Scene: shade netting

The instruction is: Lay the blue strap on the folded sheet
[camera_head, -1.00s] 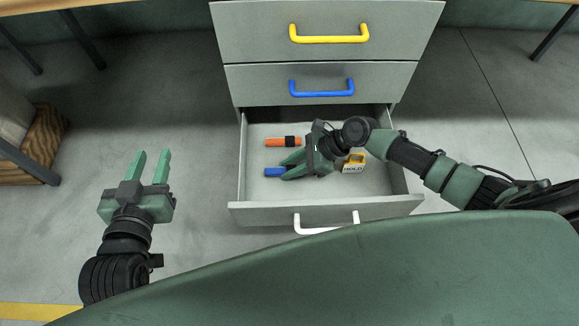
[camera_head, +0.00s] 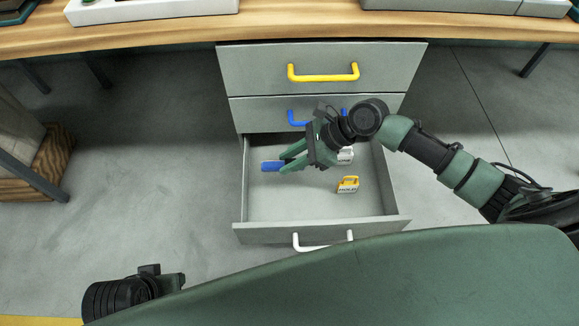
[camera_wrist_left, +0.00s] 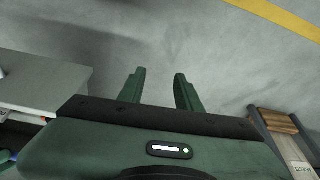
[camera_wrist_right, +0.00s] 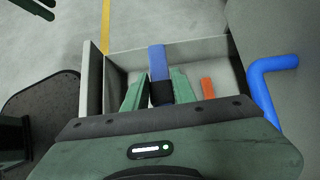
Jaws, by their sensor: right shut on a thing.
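The blue strap (camera_head: 273,166) is in the jaws of my right gripper (camera_head: 287,160), above the open bottom drawer (camera_head: 240,190). In the right wrist view, the strap (camera_wrist_right: 158,62) sticks out past the fingers, with its black band (camera_wrist_right: 161,93) between them. My left gripper (camera_wrist_left: 160,90) is open and empty over bare floor in the left wrist view; in the head view it is mostly hidden behind my own body. I cannot make out a folded sheet in any view.
A yellow tag (camera_head: 348,184) and a white tag (camera_head: 345,156) lie in the drawer. An orange strap (camera_wrist_right: 207,87) lies there too. The blue drawer handle (camera_head: 300,117) is close to my right gripper.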

